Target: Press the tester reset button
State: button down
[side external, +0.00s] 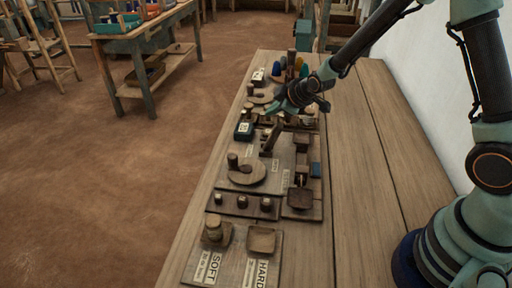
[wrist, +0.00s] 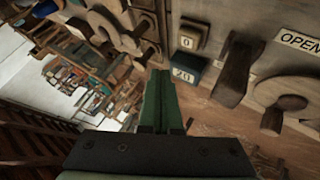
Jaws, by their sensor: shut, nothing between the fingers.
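My gripper (side external: 286,108) is over the far half of the wooden bench, above the row of boards. Its green fingers (wrist: 160,78) are closed together with nothing between them. In the wrist view a pale block marked 0 (wrist: 187,36) and a blue block marked 20 (wrist: 186,75) are just right of the fingertips, with a visible gap. The dark blue block with a white 20 label also shows in the side view (side external: 244,130). No part bears a readable reset label, so I cannot tell which one is the tester reset button.
Wooden knobs, discs and levers crowd the boards around the gripper. A large lever (wrist: 236,70) stands to the right, near an OPEN label (wrist: 300,41). Several small knobs (side external: 240,202) and SOFT and HARD trays (side external: 262,240) lie nearer. The bench's right side (side external: 355,160) is bare.

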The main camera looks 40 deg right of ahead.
aim_at(268, 133)
jog(key=shift+f, duration=2.05)
jog(key=shift+f, duration=0.15)
dwell(0.4)
jog(key=shift+d+f, duration=0.1)
jog(key=shift+f, duration=0.15)
